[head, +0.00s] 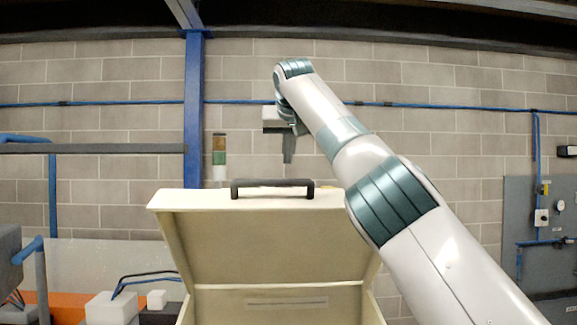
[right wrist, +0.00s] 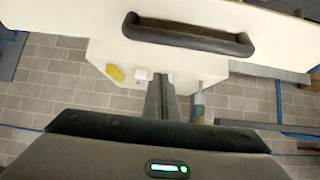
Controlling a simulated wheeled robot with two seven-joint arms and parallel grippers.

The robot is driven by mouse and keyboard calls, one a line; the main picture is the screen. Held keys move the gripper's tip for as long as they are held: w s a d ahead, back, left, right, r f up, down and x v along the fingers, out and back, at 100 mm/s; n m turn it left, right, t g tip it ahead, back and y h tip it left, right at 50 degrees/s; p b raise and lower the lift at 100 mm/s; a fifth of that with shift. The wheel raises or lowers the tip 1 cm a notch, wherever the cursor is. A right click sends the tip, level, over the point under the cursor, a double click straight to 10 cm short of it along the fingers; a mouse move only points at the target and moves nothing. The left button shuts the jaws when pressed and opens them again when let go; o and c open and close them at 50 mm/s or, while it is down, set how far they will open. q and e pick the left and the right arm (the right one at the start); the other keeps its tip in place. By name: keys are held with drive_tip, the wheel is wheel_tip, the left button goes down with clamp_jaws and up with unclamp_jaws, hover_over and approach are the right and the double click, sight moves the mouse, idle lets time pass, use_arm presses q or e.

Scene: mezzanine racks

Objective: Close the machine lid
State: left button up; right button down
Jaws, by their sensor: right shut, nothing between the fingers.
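The cream machine lid (head: 270,235) stands raised and open in the middle of the head view, its underside facing me. A black bar handle (head: 272,188) sits on its top edge; it also shows in the right wrist view (right wrist: 188,38). My right gripper (head: 288,158) is shut and empty, pointing down above and apparently beyond the handle. In the right wrist view its closed fingers (right wrist: 162,80) appear apart from the handle. My left gripper is in neither view. The lower part of the machine is cut off by the frame.
A stack light (head: 219,158) stands behind the lid at left. A blue post (head: 194,110) and block wall are behind. White boxes (head: 112,308) sit low at left. A grey panel (head: 540,225) is on the right wall.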

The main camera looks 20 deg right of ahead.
drive_tip(key=p+x, duration=0.1)
drive_tip(key=x, duration=0.2)
drive_tip(key=shift+w+d+r, duration=0.1)
drive_tip(key=shift+w+d, duration=0.05)
drive_tip(key=shift+f, duration=0.35)
drive_tip(key=shift+s+a+f, duration=0.15)
drive_tip(key=shift+s+f, duration=0.05)
drive_tip(key=shift+s, duration=0.25)
drive_tip(key=shift+s+a+f, duration=0.15)
drive_tip(key=shift+s+f, duration=0.05)
drive_tip(key=shift+s, duration=0.3)
drive_tip(key=shift+s+a+f, duration=0.1)
drive_tip(key=shift+s+f, duration=0.15)
drive_tip(key=shift+f, duration=0.05)
drive_tip(key=shift+s+a+f, duration=0.1)
drive_tip(key=shift+s+f, duration=0.1)
drive_tip(key=shift+s, duration=0.25)
drive_tip(key=shift+f, duration=0.2)
